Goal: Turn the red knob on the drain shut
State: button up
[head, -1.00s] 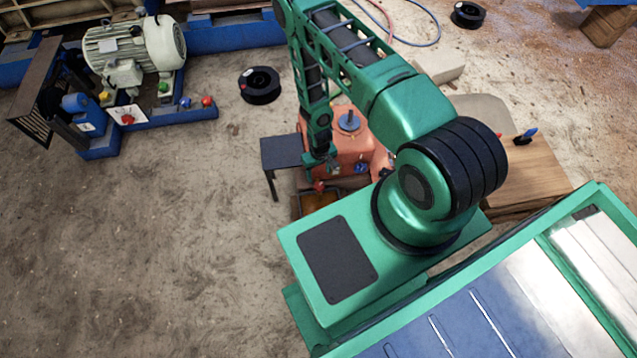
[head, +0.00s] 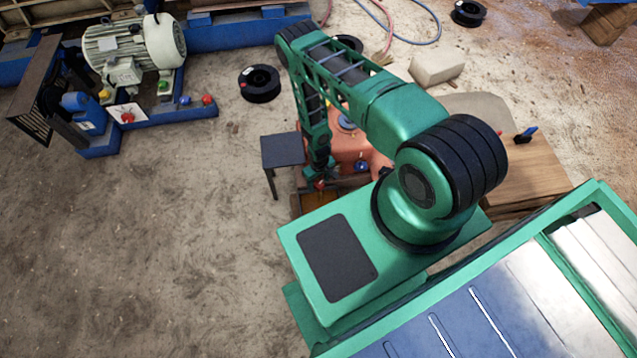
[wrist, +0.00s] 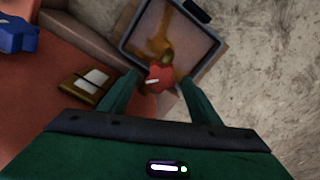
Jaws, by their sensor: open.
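The red knob (wrist: 158,78) sits on the brass drain (wrist: 160,45) in the wrist view, with a white mark on it. My gripper (wrist: 158,92) is open, one finger on each side of the knob; I cannot tell whether either touches it. In the head view my gripper (head: 318,182) is low beside the orange housing (head: 350,148), and a little red of the knob shows there. The drain's end lies over a square tray (wrist: 132,40) with a brownish inside. Part of the drain behind the knob is hidden.
A blue part (wrist: 18,36) is on the orange housing at left in the wrist view, with a small brass plate (wrist: 86,86). A dark side table (head: 283,150) stands close left of my gripper.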

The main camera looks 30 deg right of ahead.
jog(key=shift+f, duration=0.2)
jog(key=c, duration=1.1)
jog(key=shift+o, duration=0.2)
jog(key=shift+m, duration=2.8)
jog(key=o, duration=1.1)
jog(key=shift+c, duration=0.2)
